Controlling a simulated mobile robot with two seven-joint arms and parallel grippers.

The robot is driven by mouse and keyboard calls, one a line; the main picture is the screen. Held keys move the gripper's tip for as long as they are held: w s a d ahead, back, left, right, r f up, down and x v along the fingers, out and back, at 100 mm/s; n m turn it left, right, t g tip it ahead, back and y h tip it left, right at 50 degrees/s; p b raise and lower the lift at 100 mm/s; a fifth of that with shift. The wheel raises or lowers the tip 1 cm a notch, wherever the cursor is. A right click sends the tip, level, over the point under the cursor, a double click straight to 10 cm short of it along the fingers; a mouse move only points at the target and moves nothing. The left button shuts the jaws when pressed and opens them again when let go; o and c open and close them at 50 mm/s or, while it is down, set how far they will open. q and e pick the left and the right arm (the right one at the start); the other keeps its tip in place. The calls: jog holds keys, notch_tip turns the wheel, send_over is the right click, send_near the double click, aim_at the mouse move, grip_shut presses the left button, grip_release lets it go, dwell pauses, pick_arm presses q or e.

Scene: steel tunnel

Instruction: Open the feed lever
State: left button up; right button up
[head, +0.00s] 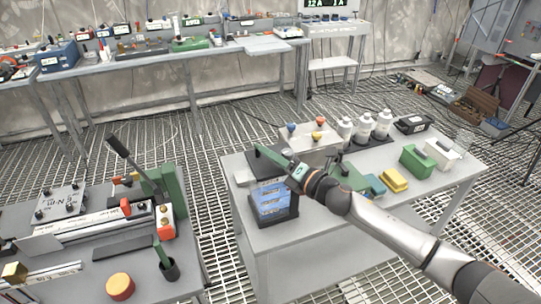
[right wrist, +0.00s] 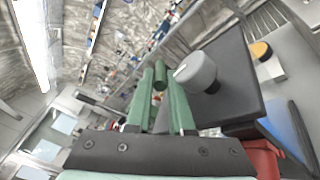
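My right gripper (head: 272,156) reaches over the dark unit with blue panels (head: 270,202) at the left end of the right-hand table. In the right wrist view its two green fingers (right wrist: 161,82) stand close together, with a short dark green rod (right wrist: 160,74), seemingly the feed lever's handle, between their tips. They look shut on it, though the contact is partly hidden. A grey round knob (right wrist: 195,72) is just right of the fingers, by a dark plate (right wrist: 238,80). In the head view the gripper hides the handle. My left gripper is not in view.
The right-hand table (head: 262,240) also holds white bottles (head: 383,124), a green block (head: 417,160) and a yellow block (head: 394,180). A left bench (head: 190,283) carries a green machine with a black-handled lever (head: 118,146). Grated floor lies between them.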

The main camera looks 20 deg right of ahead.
jog(key=shift+o, duration=0.7)
jog(key=shift+a, duration=0.1)
